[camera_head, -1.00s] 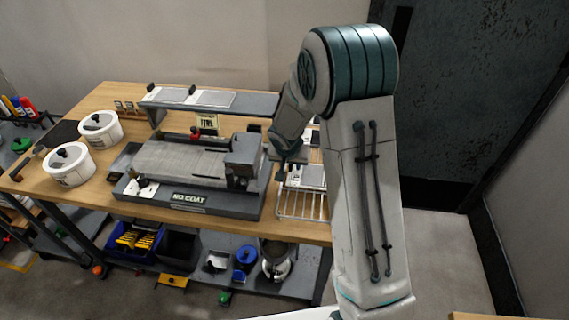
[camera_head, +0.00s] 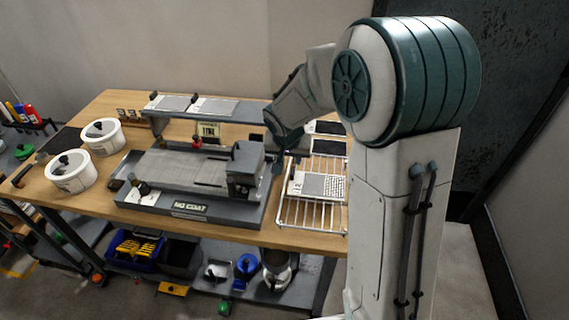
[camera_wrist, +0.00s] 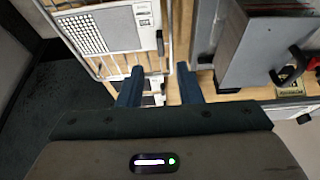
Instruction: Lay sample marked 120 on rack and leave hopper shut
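A pale panel with a dotted grey face (camera_head: 320,185) lies on the white wire rack (camera_head: 308,217) at the table's right end. In the wrist view the panel (camera_wrist: 104,30) lies flat on the rack (camera_wrist: 168,35), with a small printed label I cannot read. My gripper (camera_head: 279,163) is above the rack's left side, apart from the panel. In the wrist view its two fingers (camera_wrist: 160,88) are spread with nothing held between them. The grey block on the coating machine (camera_head: 243,170), which may be the hopper, also shows in the wrist view (camera_wrist: 262,45) with a black handle.
The machine's bed (camera_head: 180,168) carries a "NO COAT" plate (camera_head: 189,207). A raised shelf (camera_head: 235,112) behind holds two panels (camera_head: 173,103). Two white lidded pots (camera_head: 70,172) stand left. Bins (camera_head: 135,248) and jars sit below. Rack bars in front of the panel are bare.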

